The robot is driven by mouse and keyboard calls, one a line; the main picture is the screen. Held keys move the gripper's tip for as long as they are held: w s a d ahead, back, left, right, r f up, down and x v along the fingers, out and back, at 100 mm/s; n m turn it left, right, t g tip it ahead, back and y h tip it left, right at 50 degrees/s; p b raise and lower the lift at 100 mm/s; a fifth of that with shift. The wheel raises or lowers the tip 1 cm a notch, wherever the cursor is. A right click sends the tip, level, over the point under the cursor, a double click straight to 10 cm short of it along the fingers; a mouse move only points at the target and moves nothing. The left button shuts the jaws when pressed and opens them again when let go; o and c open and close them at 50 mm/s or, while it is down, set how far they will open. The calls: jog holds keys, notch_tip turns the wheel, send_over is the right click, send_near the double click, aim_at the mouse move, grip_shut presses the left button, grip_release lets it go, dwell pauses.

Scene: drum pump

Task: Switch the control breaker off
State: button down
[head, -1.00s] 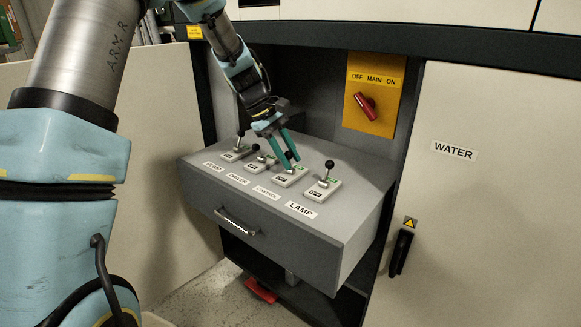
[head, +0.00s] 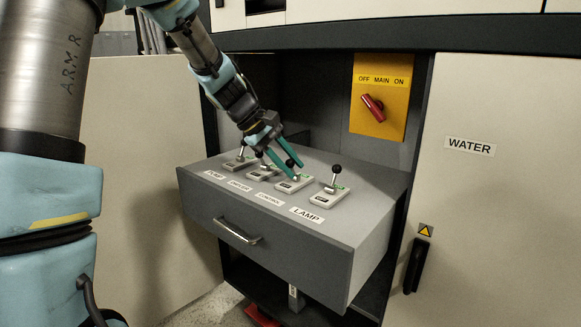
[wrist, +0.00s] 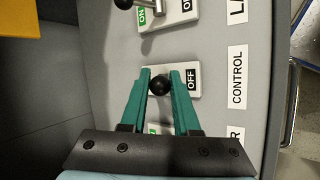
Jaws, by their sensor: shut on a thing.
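The control breaker (head: 294,184) is a small pale plate with a lever, on the sloped top of the grey console, behind its CONTROL label (head: 270,199). In the wrist view its black lever knob (wrist: 160,85) sits between the tips of my teal gripper (wrist: 160,80). The OFF mark (wrist: 192,79) shows right of the knob, on the label side; an ON mark is not clearly visible on the far side. My gripper (head: 297,168) is shut on the knob. In the head view the fingers hide most of the lever.
The lamp breaker (head: 329,195) stands close on the right, its lever upright. Other breakers stand close on the left, partly behind my gripper. A yellow main switch plate (head: 380,98) with a red handle is on the back wall. A drawer handle (head: 238,231) is on the console front.

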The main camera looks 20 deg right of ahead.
jog(key=c, duration=0.7)
grip_release()
jog(key=shift+o, duration=0.2)
jog(key=v, duration=1)
jog(key=shift+a+r+b, duration=0.25)
jog(key=shift+r+b, duration=0.05)
jog(key=shift+b, duration=0.1)
jog(key=s+a+f+m+t+y+p, duration=0.1)
jog(key=s+a+f+y+p, duration=0.1)
jog(key=a, duration=0.7)
jog(key=s+a+f+m+t+y+p, duration=0.1)
jog(key=s+a+f+y+p, duration=0.1)
jog(key=s+a+f, duration=0.3)
jog(key=s+a+f+m+t+y+p, duration=0.1)
jog(key=s+a+f+y+p, duration=0.1)
jog(key=a, duration=1.1)
notch_tip(320, 180, down, 2)
jog(key=shift+s+a+f+y, duration=0.2)
jog(key=shift+s+y, duration=0.4)
jog(key=shift+s, duration=0.2)
